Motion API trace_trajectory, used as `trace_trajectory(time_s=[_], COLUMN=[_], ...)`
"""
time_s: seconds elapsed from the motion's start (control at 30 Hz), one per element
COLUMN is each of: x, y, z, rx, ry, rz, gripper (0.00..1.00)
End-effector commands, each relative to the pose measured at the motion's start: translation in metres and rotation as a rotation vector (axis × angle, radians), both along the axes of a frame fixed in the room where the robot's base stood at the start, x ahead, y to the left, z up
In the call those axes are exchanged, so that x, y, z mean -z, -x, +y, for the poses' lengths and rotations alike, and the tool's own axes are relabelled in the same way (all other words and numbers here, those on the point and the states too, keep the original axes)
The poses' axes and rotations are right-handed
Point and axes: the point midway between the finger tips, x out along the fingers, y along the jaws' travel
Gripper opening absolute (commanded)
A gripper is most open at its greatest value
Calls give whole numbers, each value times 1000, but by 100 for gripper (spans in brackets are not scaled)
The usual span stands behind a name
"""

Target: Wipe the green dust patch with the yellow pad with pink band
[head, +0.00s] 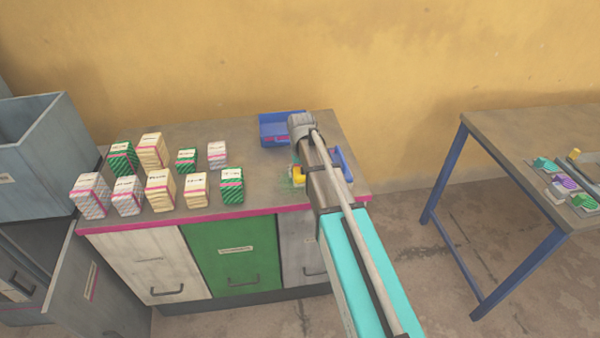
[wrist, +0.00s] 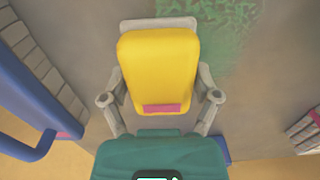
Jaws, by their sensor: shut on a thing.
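My gripper (wrist: 160,72) is shut on the yellow pad with the pink band (wrist: 157,58); its fingers lie along both sides of the pad. In the head view a bit of yellow (head: 298,175) shows beside my arm, which hides most of the gripper. The green dust patch (wrist: 215,32) lies on the grey worktop, just beyond and right of the pad in the wrist view. In the head view a small part of the patch (head: 287,186) shows left of the gripper. I cannot tell whether the pad touches the worktop.
Several striped packets (head: 160,190) stand in rows on the left of the worktop (head: 255,197). A blue bin (head: 270,132) stands at the back. A blue object (head: 344,163) is right of my arm. Another table (head: 500,135) with small items stands at the right.

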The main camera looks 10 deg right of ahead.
Motion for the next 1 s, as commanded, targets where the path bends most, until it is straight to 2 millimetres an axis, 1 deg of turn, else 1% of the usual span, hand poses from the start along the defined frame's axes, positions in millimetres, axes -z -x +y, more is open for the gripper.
trace_trajectory(time_s=[0.03,0.17,0.63,0.8,1.0], x=[1,1,-1,-2,-2], y=[0,0,1,1,1], z=[-4,-8,-35,-40,-40], rx=[3,4,4,2,1], ry=[9,9,5,4,3], rz=[1,1,1,1,0], gripper=[41,41,41,41,41])
